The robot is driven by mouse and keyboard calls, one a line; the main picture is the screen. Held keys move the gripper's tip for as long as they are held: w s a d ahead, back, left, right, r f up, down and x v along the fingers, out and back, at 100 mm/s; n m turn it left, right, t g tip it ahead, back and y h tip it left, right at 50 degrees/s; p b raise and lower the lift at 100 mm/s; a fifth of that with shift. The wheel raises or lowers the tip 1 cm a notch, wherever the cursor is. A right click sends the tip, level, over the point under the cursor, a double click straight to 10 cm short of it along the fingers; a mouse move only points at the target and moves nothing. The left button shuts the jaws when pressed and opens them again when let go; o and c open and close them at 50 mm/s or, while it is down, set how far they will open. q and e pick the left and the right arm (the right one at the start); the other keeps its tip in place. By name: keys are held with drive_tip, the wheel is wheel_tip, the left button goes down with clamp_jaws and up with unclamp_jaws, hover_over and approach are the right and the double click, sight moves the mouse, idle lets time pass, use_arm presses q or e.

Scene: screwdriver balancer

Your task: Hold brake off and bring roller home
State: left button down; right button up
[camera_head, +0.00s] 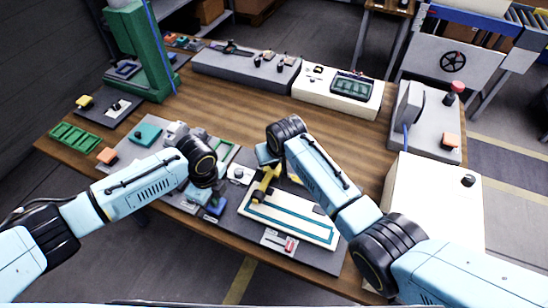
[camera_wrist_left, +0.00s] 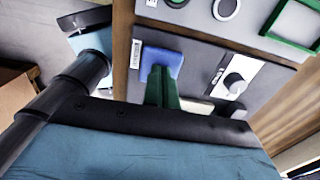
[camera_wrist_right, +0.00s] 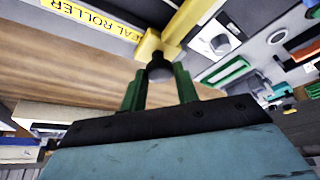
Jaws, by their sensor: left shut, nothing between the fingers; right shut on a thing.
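The yellow roller carriage (camera_head: 262,190) stands at the left end of a pale board with teal strips (camera_head: 300,229). In the right wrist view the yellow roller carriage (camera_wrist_right: 187,20) has a black knob (camera_wrist_right: 158,67). My right gripper (camera_wrist_right: 158,82) is shut on this knob; in the head view its fingers are largely hidden. My left gripper (camera_wrist_left: 160,78) is shut and empty, with its green fingertips down at a blue pad (camera_wrist_left: 170,56) on a grey plate. The blue pad (camera_head: 214,208) shows below my left wrist in the head view. Its pressed depth cannot be told.
A small panel with a red lever (camera_head: 285,245) lies at the front edge. A white box (camera_head: 430,205) stands at the right. The middle of the wooden table (camera_head: 230,105) is clear.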

clamp_jaws()
drive_tip(key=shift+s+d, duration=0.1)
drive_tip(key=shift+d, duration=0.15)
drive_tip(key=s+d, duration=0.2)
drive_tip(key=d, duration=0.4)
drive_tip(key=s+d, duration=0.3)
drive_tip(key=d, duration=0.4)
drive_tip(key=s+d, duration=0.3)
drive_tip(key=d, duration=0.4)
drive_tip(key=shift+s+f, duration=0.1)
drive_tip(key=shift+s, duration=0.05)
use_arm(q)
drive_tip(key=shift+a+f, duration=0.1)
drive_tip(key=shift+a, duration=0.05)
use_arm(e)
drive_tip(key=shift+d, duration=0.15)
